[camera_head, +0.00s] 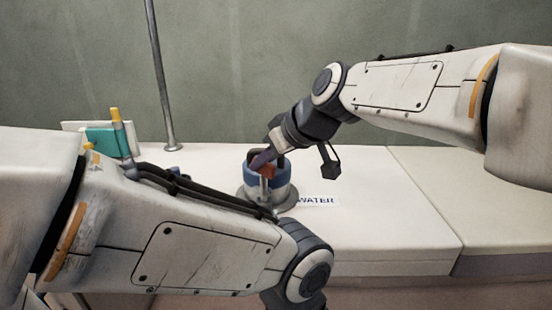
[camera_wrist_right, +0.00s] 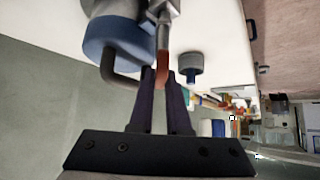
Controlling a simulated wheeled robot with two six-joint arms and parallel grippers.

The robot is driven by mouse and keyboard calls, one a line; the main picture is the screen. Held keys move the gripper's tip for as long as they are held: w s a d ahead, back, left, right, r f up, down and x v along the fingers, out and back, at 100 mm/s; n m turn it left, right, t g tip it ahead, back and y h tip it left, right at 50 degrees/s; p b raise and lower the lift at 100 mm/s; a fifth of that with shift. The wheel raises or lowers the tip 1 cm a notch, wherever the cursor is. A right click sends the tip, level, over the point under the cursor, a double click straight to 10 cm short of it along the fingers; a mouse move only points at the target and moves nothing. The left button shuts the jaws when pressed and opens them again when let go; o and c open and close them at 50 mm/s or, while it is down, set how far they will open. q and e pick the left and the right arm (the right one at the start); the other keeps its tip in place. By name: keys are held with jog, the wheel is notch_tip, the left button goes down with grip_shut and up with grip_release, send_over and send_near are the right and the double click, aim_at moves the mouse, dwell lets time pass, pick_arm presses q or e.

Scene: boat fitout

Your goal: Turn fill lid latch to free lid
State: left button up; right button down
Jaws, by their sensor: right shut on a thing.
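The water fill (camera_head: 268,187) stands on the white counter, a pale round neck on a grey flange with a blue lid (camera_wrist_right: 112,42) on top. A metal latch with an orange-red tip (camera_wrist_right: 163,66) lies at the lid's side; the tip also shows in the head view (camera_head: 267,171). My right gripper (camera_head: 262,163) reaches in from the upper right. In the wrist view its dark purple fingers (camera_wrist_right: 161,80) are shut on the red tip of the latch. A dark bent bar lies beside the fingers. My left arm crosses the foreground; its gripper is out of frame.
A "WATER" label (camera_head: 317,200) lies right of the fill. A metal pole (camera_head: 161,75) rises behind it. A teal box (camera_head: 103,142) and a yellow-topped item (camera_head: 116,118) stand at the left. The counter (camera_head: 390,215) is clear to the right.

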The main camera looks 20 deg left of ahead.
jog(key=shift+w+f+n+g+y, duration=0.1)
jog(key=shift+n+g+y, duration=0.2)
jog(key=shift+n+g, duration=1.1)
jog(key=shift+n, duration=0.4)
jog(key=n+g+p, duration=0.1)
jog(key=n+g, duration=0.1)
jog(key=n, duration=0.1)
jog(key=shift+n+g+p, duration=0.6)
jog(key=shift+n+p, duration=0.1)
jog(key=c, duration=0.9)
grip_release()
